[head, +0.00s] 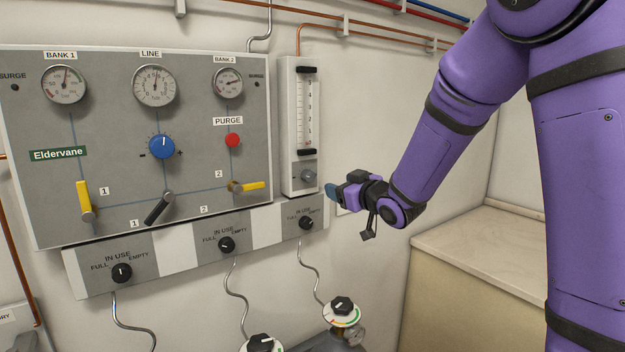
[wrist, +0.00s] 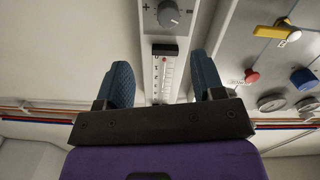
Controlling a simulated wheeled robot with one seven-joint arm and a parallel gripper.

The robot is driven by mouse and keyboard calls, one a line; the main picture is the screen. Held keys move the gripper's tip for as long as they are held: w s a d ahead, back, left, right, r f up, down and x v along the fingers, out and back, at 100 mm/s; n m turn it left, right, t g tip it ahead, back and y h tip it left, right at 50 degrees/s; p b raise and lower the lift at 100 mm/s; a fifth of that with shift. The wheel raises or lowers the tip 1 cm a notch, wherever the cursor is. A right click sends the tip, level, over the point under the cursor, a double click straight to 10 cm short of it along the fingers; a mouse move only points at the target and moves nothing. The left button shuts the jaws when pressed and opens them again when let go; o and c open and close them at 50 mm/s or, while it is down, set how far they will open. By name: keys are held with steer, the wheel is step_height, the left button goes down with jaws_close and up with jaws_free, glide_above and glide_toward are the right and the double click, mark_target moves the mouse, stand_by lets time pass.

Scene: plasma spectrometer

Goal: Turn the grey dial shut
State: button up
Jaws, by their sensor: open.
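The grey dial (head: 308,176) is a small round knob at the foot of the flow tube unit (head: 287,125), right of the big panel. It also shows at the top of the wrist view (wrist: 168,15), with a plus mark on its left. My gripper (head: 331,189) is just right of the dial and slightly lower in the head view. In the wrist view my gripper (wrist: 161,62) has its two blue fingers apart with nothing between them. The dial lies beyond the fingertips, roughly in line with the gap, and is not touched.
The panel (head: 110,130) carries gauges, a blue knob (head: 162,146), a red purge button (head: 232,140) and yellow levers. Below is a strip with black selector knobs (head: 306,223). Cylinder tops (head: 341,310) stand lower down. A beige cabinet (head: 480,250) is at the right.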

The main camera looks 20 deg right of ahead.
mark_target(311, 177)
steer(key=shift+n+y, duration=0.4)
steer(key=shift+y, duration=0.2)
steer(key=x, duration=1.1)
steer(key=shift+w+a+f, duration=0.2)
steer(key=shift+w+a, duration=0.1)
steer(key=shift+a, duration=0.1)
steer(key=c, duration=0.9)
